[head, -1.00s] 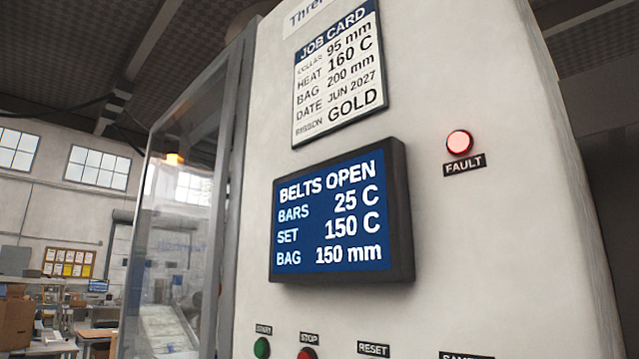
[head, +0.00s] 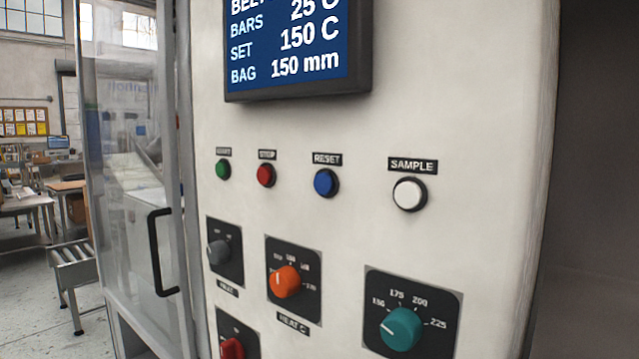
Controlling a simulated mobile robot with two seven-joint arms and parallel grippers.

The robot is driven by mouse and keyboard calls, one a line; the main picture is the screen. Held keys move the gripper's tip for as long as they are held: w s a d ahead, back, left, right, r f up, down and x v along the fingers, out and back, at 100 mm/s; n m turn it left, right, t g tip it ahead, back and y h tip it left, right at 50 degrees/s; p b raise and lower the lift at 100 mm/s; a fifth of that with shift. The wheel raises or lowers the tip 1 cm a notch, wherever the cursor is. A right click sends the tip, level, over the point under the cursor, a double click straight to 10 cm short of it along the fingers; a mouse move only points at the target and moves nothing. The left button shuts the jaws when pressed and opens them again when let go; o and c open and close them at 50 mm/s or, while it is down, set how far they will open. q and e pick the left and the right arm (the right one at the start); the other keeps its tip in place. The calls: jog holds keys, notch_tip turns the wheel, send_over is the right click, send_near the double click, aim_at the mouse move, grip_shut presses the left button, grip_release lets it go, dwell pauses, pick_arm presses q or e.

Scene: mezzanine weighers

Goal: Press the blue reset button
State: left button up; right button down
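The blue reset button (head: 325,183) sits on the pale machine panel (head: 480,90), under a black label reading RESET (head: 327,160). It is third from the left in a row, between the red stop button (head: 266,175) and the white sample button (head: 409,194). A green button (head: 223,169) is at the left end of the row. Nothing covers the blue button. Neither of my grippers shows in the head view.
A display (head: 298,50) is above the buttons. Below are a grey knob (head: 217,252), an orange knob (head: 285,281), a teal knob (head: 400,328) and a red knob (head: 232,348). A clear door with a black handle (head: 160,252) stands left. The space before the buttons looks clear.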

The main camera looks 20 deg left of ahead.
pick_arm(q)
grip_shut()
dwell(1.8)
